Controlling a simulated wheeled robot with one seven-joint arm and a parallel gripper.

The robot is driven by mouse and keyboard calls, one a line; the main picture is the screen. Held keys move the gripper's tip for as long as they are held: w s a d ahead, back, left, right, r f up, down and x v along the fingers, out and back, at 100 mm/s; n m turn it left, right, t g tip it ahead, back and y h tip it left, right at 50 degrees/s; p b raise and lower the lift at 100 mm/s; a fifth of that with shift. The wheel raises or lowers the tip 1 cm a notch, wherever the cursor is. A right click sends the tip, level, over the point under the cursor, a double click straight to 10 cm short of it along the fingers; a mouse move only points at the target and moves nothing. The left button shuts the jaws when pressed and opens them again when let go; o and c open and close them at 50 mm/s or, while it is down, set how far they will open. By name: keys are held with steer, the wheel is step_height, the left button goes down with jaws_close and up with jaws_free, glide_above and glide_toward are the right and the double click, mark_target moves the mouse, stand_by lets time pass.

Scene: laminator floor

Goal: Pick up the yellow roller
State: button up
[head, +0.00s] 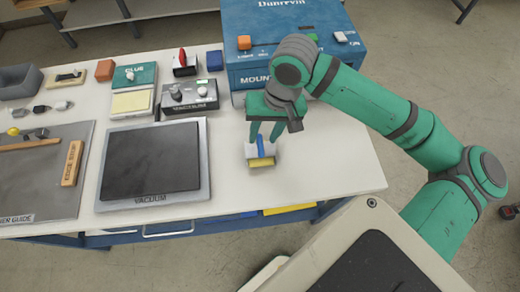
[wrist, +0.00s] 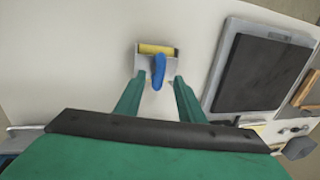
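The yellow roller (head: 262,162) lies on the white table in front of the blue machine. It has a yellow cylinder, a pale grey frame and a blue handle (head: 260,143). It also shows at the top middle of the wrist view (wrist: 157,49), with its blue handle (wrist: 158,70) pointing towards my gripper. My gripper (head: 265,135) points down at the roller. In the wrist view its two green fingers (wrist: 157,83) are apart, one on each side of the handle, with gaps between. Whether the fingertips are level with the handle is hard to tell.
The blue machine (head: 290,35) stands behind my gripper. The vacuum plate (head: 205,165) lies left of the roller, with a control box (head: 189,97) behind it. A grey mat (head: 80,195) with tools lies further left. Bare white table surrounds the roller's right side.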

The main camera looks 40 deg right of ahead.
steer(key=shift+w+a+f, duration=0.1)
steer(key=shift+f, duration=0.6)
steer(key=shift+w+a+f, duration=0.1)
steer(key=shift+f, duration=0.55)
steer(key=shift+c, duration=0.5)
jaws_close()
steer(key=shift+r, duration=0.2)
